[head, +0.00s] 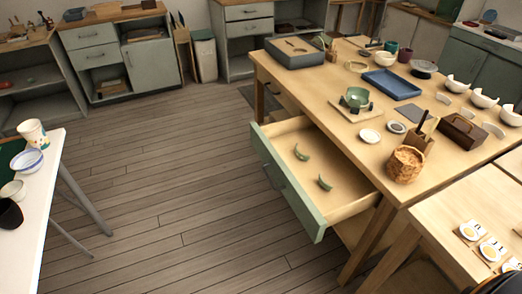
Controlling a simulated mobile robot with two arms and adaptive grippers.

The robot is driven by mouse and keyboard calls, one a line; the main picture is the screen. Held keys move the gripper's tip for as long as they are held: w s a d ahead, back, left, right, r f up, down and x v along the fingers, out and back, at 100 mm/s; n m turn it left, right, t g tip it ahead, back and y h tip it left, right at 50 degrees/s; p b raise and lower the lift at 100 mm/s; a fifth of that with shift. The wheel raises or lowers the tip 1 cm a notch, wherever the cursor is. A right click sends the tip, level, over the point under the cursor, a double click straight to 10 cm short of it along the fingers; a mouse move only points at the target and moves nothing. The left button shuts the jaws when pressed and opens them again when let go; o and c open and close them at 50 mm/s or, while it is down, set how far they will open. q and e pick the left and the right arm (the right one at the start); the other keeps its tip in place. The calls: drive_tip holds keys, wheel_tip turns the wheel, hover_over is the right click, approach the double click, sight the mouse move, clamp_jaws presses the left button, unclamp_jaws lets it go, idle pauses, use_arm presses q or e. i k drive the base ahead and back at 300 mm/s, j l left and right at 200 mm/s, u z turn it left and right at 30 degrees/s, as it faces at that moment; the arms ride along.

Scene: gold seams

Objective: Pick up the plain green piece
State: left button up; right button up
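Two small curved green pieces lie apart in the open drawer (345,208) of the wooden worktable. One piece (301,153) is toward the back left of the drawer, and the other piece (325,183) is nearer its front right. They are too small to tell which one is plain and which may carry a seam. A green bowl (356,97) stands on a board on the tabletop above the drawer. Neither of my grippers shows in the head view.
The worktable (336,84) holds a blue tray (391,84), a woven basket (405,163), a dark wooden box (462,131) and several white bowls. A white table (45,190) with cups stands at left. The floor (180,170) between is clear.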

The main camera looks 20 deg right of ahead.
sight(328, 187)
drive_tip(key=z, duration=1.2)
